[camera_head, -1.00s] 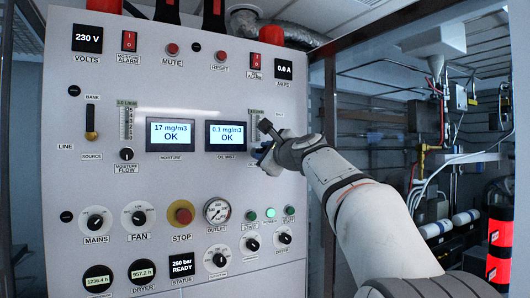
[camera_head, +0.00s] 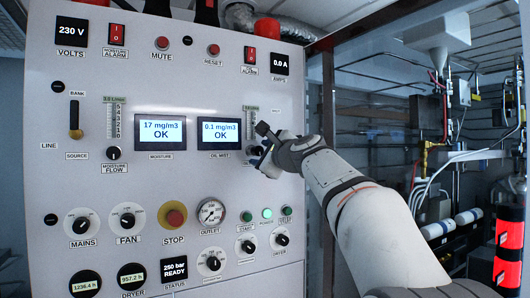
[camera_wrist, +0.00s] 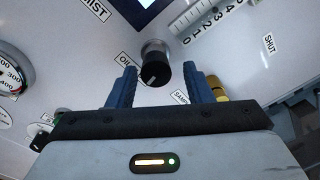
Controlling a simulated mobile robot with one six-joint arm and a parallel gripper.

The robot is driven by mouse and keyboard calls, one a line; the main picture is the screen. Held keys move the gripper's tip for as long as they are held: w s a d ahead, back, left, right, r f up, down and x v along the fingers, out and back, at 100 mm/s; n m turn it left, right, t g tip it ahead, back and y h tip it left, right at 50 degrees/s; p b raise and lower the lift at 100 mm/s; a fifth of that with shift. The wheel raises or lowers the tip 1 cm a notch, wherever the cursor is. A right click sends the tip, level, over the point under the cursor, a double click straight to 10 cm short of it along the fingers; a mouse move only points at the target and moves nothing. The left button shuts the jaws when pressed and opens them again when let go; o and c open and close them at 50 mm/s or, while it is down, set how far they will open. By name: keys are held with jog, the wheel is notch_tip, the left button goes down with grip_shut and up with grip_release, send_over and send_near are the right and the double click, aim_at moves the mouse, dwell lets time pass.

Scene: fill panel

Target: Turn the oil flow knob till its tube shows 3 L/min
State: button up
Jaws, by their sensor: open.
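The oil flow knob (camera_wrist: 154,66) is a black cap on a silver collar, seen in the wrist view just ahead of my gripper (camera_wrist: 163,82). The two blue fingers are open, one on each side of the knob, with gaps between them and it. In the head view the tube (camera_head: 251,124) is above my gripper (camera_head: 262,154), which hides the knob there.
The grey panel (camera_head: 215,88) carries a moisture flow knob (camera_head: 114,153), two lit screens, a red stop button (camera_head: 174,215) and several dials. A brass-coloured fitting (camera_wrist: 217,88) is close to the right finger. Open shelving and pipes lie to the right.

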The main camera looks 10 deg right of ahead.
jog(key=shift+s+a+r, duration=0.25)
jog(key=shift+s, duration=0.15)
jog(key=b+v, duration=0.2)
jog(key=v, duration=0.5)
jog(key=shift+s+d+f, duration=0.2)
jog(key=shift+d, duration=0.15)
jog(key=s+a+f+n+g, duration=0.2)
jog(key=f+n+g, duration=0.15)
jog(key=f, duration=0.55)
jog(key=s+a+f+n+g, duration=0.2)
jog(key=s+f+n, duration=0.15)
jog(key=f, duration=0.55)
jog(key=s+f+n+g+h, duration=0.2)
jog(key=s+f+n+g, duration=0.2)
jog(key=s+f+n, duration=0.3)
jog(key=s+f+n+g+h, duration=0.3)
jog(key=s+f+n+g, duration=0.2)
jog(key=s+f, duration=1.3)
notch_tip(320, 180, down, 7)
jog(key=d+n, duration=0.1)
jog(key=n, duration=0.1)
jog(key=shift+n, duration=0.4)
